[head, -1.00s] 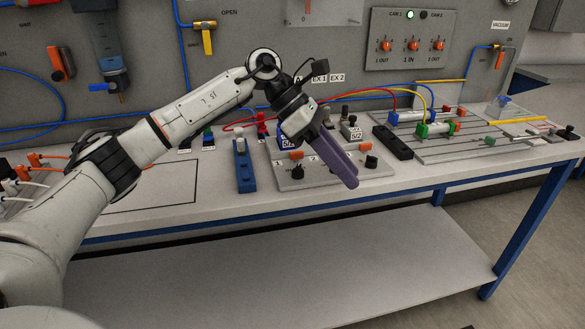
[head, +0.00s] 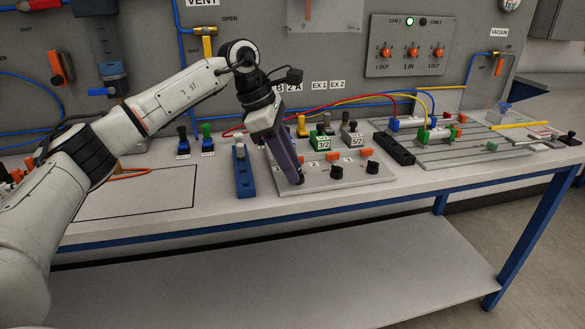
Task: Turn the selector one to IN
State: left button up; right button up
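A light grey plate (head: 350,183) on the bench carries a row of black knobs, with orange parts and number labels behind them; labels 2 and 3 show. The right knob (head: 372,167) is clear of my gripper. The leftmost knob, by its place selector one, is hidden behind my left gripper (head: 297,179). That gripper's purple fingers point steeply down, with their tips at the plate's left part. I see them nearly edge-on, so I cannot tell their opening, or whether they touch the knob. My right gripper is out of view.
A blue block (head: 244,178) stands just left of the plate. Green and grey valves (head: 319,142) with hoses stand behind it. A black bar (head: 393,146) lies to the right. A wall panel (head: 409,62) has orange switches and a lit green lamp.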

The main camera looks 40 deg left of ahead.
pick_arm(q)
jog(key=shift+w+d+f, duration=0.15)
jog(key=shift+f, duration=0.25)
jog(key=shift+c, duration=0.4)
jog(key=c, duration=0.6)
jog(key=shift+c, duration=0.2)
